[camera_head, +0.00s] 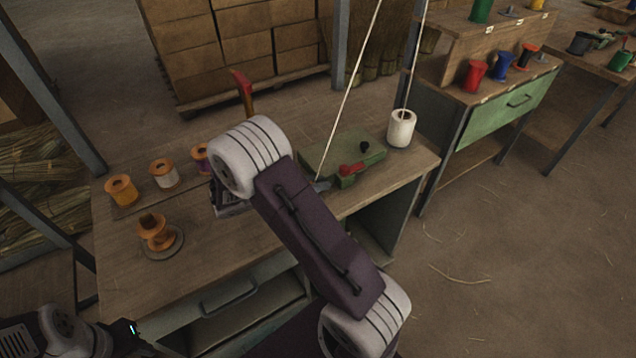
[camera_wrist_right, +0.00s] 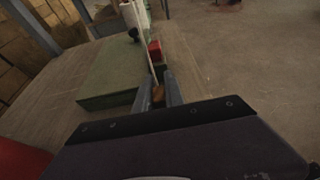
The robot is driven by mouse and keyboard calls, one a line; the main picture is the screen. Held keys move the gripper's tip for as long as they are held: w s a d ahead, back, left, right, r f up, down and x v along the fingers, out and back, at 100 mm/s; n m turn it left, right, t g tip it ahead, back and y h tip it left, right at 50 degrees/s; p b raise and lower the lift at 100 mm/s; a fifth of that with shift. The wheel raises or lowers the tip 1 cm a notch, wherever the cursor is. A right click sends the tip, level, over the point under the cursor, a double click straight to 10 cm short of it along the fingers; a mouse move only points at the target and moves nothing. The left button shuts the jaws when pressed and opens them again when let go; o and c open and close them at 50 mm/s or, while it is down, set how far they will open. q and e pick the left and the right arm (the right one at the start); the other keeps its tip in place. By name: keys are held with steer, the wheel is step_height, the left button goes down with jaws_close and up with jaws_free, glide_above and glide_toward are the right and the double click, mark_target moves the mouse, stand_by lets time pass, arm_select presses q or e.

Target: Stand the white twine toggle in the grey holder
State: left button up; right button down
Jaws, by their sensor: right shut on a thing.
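White twine (camera_head: 347,92) runs down taut from above to my right gripper (camera_head: 321,186), at the near edge of the green plate. In the right wrist view, the right gripper (camera_wrist_right: 163,90) is shut on a small brown toggle (camera_wrist_right: 158,94) at the twine's lower end. The white twine spool (camera_head: 401,129) stands at the table's right corner. A grey round base (camera_head: 175,249) at the front left carries an orange-brown spool (camera_head: 154,231); I cannot tell whether this is the grey holder. The left gripper's fingers do not show.
The green plate (camera_head: 317,155) bears a black knob (camera_head: 364,147) and red block (camera_head: 350,169). Several thread spools, including an orange one (camera_head: 121,190), stand at the left. A red-topped upright handle (camera_head: 243,85) is behind my arm.

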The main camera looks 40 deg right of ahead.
steer(key=c, duration=1.5)
jaws_free()
steer(key=shift+o, duration=0.8)
steer(key=shift+s+r, duration=0.1)
steer(key=shift+a, duration=0.1)
steer(key=p+v, duration=0.1)
steer(key=v, duration=0.7)
steer(key=shift+a+r, duration=0.1)
steer(key=shift+a, duration=0.3)
